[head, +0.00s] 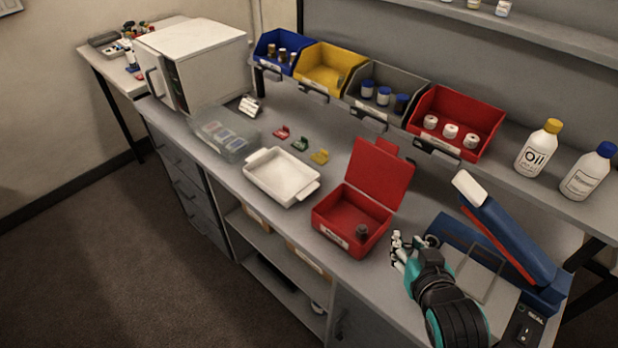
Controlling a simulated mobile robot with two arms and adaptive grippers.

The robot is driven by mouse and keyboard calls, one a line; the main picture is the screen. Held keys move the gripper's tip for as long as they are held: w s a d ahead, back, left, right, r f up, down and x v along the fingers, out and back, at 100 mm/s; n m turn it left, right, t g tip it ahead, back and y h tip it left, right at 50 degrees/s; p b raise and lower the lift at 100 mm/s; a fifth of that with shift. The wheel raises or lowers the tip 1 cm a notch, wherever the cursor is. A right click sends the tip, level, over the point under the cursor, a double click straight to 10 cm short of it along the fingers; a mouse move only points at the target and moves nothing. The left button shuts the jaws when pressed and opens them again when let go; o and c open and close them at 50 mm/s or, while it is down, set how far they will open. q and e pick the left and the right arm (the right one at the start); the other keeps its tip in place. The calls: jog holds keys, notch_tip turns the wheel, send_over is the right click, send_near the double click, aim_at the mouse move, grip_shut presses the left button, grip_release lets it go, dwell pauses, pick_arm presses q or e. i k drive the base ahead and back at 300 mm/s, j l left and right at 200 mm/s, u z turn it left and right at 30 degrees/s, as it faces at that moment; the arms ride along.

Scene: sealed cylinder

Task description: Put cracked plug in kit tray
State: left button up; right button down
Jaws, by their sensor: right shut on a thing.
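My right gripper (404,246) is over the bench, just right of the open red box. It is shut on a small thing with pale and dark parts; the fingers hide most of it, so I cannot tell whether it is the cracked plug. A small dark grey plug-like piece (361,232) sits inside the red box (334,242), near its front right corner; no crack can be made out. An empty white tray (281,177) with end handles, likely the kit tray, lies on the bench left of the red box. My left gripper is not in view.
A blue sealing machine (508,240) with its lid raised stands right of my gripper. Small red, green and yellow pieces (300,144) lie behind the white tray. A clear case (225,139) is to its left. Coloured bins (455,108) and bottles line the back shelf.

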aim_at(281, 178)
jog(key=i+j+z, duration=0.1)
jog(key=j+z, duration=0.15)
jog(key=i+j+z, duration=0.1)
jog(key=j+z, duration=0.15)
jog(key=j, duration=0.25)
jog(key=j+z, duration=0.25)
jog(key=j, duration=0.15)
jog(key=i+j, duration=0.1)
jog(key=j, duration=0.75)
jog(key=j+z, duration=0.15)
jog(key=j, duration=0.7)
jog(key=i, duration=0.05)
